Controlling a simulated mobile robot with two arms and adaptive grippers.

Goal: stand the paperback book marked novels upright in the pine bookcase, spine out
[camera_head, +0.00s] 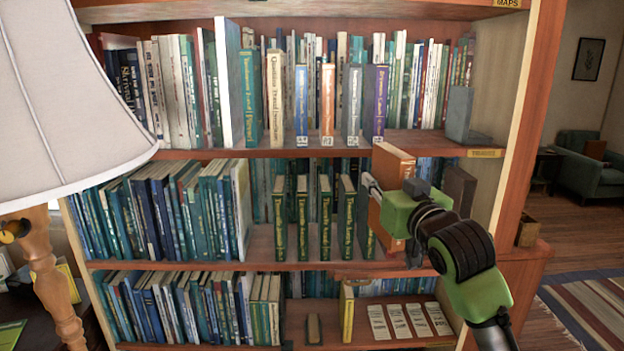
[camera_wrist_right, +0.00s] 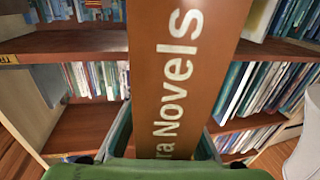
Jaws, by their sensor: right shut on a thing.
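The novels book (camera_head: 393,160) is a thick orange-brown paperback, held roughly upright at the right part of the pine bookcase's (camera_head: 510,130) middle shelf. In the right wrist view its spine (camera_wrist_right: 178,80) faces the camera, with "ra Novels" in pale letters. My right gripper (camera_head: 394,198) is shut on the book, one finger on each side. The book stands between the row of spaced green books (camera_head: 347,215) and a dark bookend-like block (camera_head: 458,190). My left gripper is out of view.
A white lampshade (camera_head: 60,95) on a wooden lamp stands at the left front. Another bookend (camera_head: 458,115) is on the shelf above, over a yellow shelf label (camera_head: 482,153). Below, pale cards (camera_head: 400,322) lie beside a yellow book (camera_head: 347,312). A green armchair (camera_head: 590,165) is far right.

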